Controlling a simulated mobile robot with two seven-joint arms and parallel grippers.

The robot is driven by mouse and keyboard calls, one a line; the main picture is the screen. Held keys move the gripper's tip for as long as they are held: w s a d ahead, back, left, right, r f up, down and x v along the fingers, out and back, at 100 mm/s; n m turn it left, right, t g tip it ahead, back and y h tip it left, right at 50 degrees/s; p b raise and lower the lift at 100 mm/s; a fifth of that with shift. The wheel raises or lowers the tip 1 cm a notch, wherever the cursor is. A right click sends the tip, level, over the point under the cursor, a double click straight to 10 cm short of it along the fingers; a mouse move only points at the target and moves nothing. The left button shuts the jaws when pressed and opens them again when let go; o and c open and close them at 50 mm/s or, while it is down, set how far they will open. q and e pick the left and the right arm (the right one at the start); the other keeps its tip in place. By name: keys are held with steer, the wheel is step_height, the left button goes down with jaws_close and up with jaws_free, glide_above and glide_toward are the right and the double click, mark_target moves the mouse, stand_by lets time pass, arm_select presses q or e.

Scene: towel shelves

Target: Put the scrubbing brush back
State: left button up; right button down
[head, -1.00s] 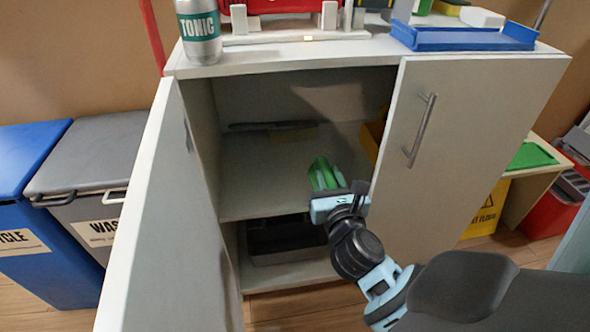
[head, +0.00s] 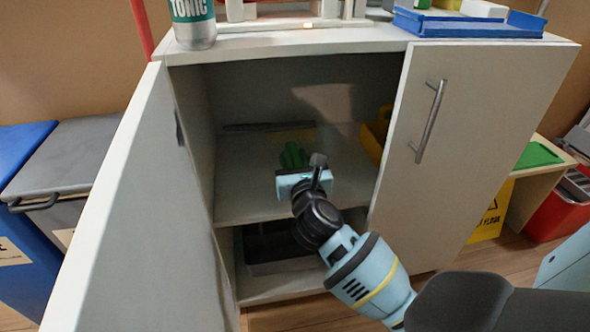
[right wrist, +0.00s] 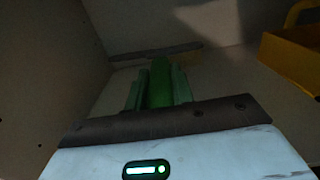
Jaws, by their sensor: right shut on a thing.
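My right gripper (head: 293,158) reaches into the open left side of the white cabinet (head: 290,51), just above the middle shelf (head: 240,180). It is shut on a narrow green thing, seemingly the scrubbing brush (right wrist: 160,82), which points toward the back of the shelf between the fingers. Most of the brush is hidden, so its bristles cannot be seen. Whether it touches the shelf cannot be told. My left gripper is not in view.
A long dark flat thing (head: 268,127) lies at the shelf's back, by a yellowish patch (right wrist: 185,58). A yellow container (head: 376,135) stands at the right. A dark tray (head: 270,245) is below. The open door (head: 130,210) bounds the left; the right door (head: 470,140) is shut.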

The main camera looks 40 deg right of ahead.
steer(key=shift+f+b, duration=0.7)
steer(key=shift+f, duration=0.55)
steer(key=shift+f, duration=0.1)
steer(key=c, duration=1.2)
jaws_free()
steer(key=shift+a, duration=0.1)
steer(key=p+v, duration=0.3)
steer(key=v, duration=0.9)
